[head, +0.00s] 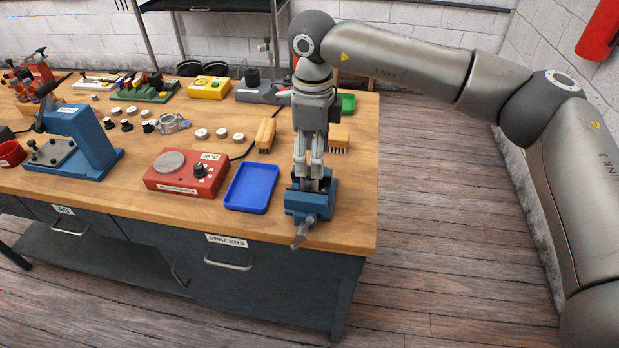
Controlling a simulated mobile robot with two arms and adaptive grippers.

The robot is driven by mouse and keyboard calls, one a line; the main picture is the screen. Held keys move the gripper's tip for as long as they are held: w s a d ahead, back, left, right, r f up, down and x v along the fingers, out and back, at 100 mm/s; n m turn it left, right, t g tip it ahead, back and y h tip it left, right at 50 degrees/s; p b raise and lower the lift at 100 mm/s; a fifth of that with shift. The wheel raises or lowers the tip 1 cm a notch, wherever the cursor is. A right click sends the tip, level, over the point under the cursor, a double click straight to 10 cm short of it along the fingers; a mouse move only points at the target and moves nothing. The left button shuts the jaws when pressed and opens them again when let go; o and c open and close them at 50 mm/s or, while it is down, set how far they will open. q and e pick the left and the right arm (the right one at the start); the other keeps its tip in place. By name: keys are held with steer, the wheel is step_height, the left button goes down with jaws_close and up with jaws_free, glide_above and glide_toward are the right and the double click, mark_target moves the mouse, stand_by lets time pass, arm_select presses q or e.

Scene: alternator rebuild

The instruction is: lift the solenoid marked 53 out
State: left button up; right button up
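My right gripper (309,176) points straight down over a small blue vise (308,208) at the right front of the bench. Its two pale fingers are close together, with the tips at the vise jaws. Something small and dark shows at the fingertips, but I cannot tell what it is or whether the fingers hold it. No number 53 is readable on any part, so I cannot pick out the solenoid; it may be hidden at the vise by the fingers. My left gripper is out of view.
A blue tray (251,188), a red hotplate (185,174) and a wooden brush (265,134) stand left of the vise. Another brush (339,140) and a green tray (347,103) lie behind. A blue press (75,145) stands far left. Bare bench top (357,205) lies right of the vise.

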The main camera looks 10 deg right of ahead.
mark_target(309, 171)
steer(key=shift+w+f, duration=0.15)
steer(key=shift+f, duration=0.2)
steer(key=f, duration=0.1)
steer(key=f+p, duration=0.2)
steer(key=f, duration=0.1)
steer(key=shift+w+a+f, duration=0.1)
steer(key=shift+w+a, duration=0.1)
steer(key=shift+w, duration=0.15)
steer(key=shift+f, duration=0.5)
steer(key=shift+c, duration=1.3)
steer(key=c, duration=0.7)
jaws_close()
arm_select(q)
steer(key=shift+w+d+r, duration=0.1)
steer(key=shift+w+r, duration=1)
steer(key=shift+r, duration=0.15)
